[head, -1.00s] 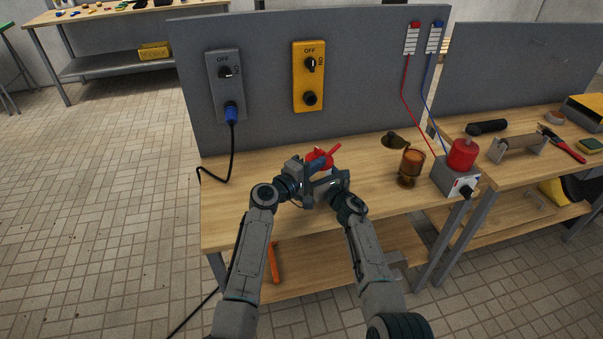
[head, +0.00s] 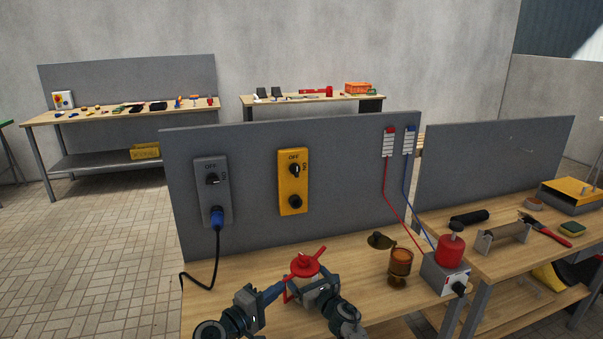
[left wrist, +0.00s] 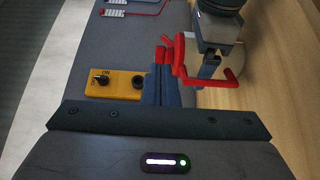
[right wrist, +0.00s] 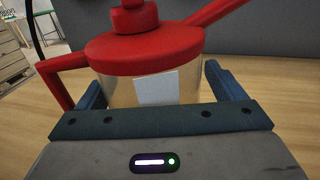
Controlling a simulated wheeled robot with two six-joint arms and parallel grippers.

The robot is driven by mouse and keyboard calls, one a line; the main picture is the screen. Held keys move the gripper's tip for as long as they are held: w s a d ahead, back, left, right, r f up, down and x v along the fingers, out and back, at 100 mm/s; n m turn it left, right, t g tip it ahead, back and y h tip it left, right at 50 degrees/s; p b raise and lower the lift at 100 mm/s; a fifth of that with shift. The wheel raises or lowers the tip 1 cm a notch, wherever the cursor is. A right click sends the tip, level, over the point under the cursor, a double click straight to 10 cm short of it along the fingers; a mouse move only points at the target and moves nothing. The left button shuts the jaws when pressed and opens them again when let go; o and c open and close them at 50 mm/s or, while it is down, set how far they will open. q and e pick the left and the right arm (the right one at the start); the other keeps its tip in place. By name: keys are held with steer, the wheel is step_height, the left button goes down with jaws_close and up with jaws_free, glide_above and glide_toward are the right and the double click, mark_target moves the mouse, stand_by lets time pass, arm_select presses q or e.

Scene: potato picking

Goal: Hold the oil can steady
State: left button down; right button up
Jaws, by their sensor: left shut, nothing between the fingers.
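The oil can (head: 305,265) stands on the bench, with a red lid, a red spout slanting up and a red handle. In the right wrist view its clear body with a pale label (right wrist: 158,88) sits between the fingers of my right gripper (right wrist: 155,90). The fingers flank the body closely; I cannot tell whether they press on it. My left gripper (head: 272,293) is shut and empty, its fingertips close to the can's red handle. In the left wrist view the shut fingers (left wrist: 163,75) point at red parts of the can (left wrist: 180,58); contact is unclear.
A grey panel (head: 345,180) with a grey switch box (head: 212,190) and a yellow one (head: 293,180) rises behind. An amber cup-like object (head: 400,263) and a box with a red cylinder (head: 446,272) stand to the right. Bare bench lies left of the can.

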steer(key=shift+o, duration=0.7)
steer(key=shift+s, duration=0.1)
